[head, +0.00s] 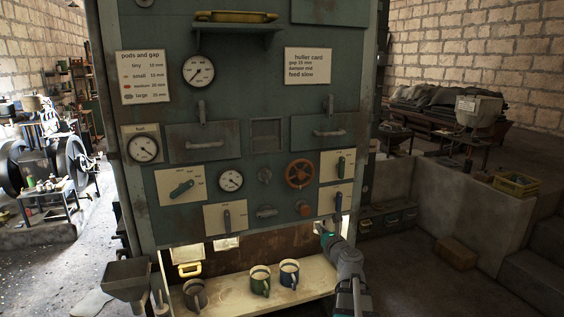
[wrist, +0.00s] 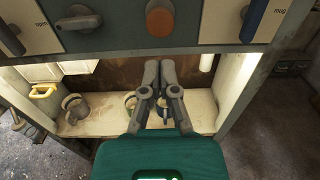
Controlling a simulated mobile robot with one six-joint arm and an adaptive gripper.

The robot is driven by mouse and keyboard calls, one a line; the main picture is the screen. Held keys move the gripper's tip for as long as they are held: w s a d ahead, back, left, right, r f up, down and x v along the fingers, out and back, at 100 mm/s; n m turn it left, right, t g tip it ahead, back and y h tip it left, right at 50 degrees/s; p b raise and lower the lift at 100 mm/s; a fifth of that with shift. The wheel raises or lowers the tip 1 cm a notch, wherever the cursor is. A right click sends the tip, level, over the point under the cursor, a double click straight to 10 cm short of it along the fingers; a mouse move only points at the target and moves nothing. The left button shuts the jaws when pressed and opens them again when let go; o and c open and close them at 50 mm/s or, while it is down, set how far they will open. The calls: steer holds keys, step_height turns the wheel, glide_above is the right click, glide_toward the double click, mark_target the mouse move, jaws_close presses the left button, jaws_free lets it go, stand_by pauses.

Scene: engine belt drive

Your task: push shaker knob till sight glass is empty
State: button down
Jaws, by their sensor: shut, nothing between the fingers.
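A round orange-brown knob (head: 303,212), which may be the shaker knob, sits low on the green machine panel (head: 272,95). In the wrist view the knob (wrist: 160,18) is at the top middle, beyond my fingertips. My gripper (head: 320,228) is shut and empty, just below the panel's lower edge, below and right of the knob. In the wrist view my gripper's fingertips (wrist: 159,64) are apart from the knob. A dark square window (head: 267,134) in the middle of the panel may be the sight glass; I cannot tell its contents.
A red handwheel (head: 300,174) and several levers surround the knob; a blue lever (head: 338,202) is close right. Below, a lit shelf (head: 230,294) holds a green mug (head: 260,280), a blue mug (head: 289,273) and a grey mug (head: 195,294). A side post (wrist: 238,95) stands right.

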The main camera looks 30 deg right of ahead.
mark_target(306, 211)
steer(key=shift+s, duration=0.15)
steer(key=v, duration=0.4)
steer(key=shift+s, duration=0.15)
stand_by(0.4)
steer(key=shift+w, duration=0.2)
steer(key=x, duration=1.3)
steer(key=shift+w+d, duration=0.1)
steer(key=shift+w, duration=0.2)
steer(key=shift+x, duration=1.45)
steer(key=shift+s, duration=0.1)
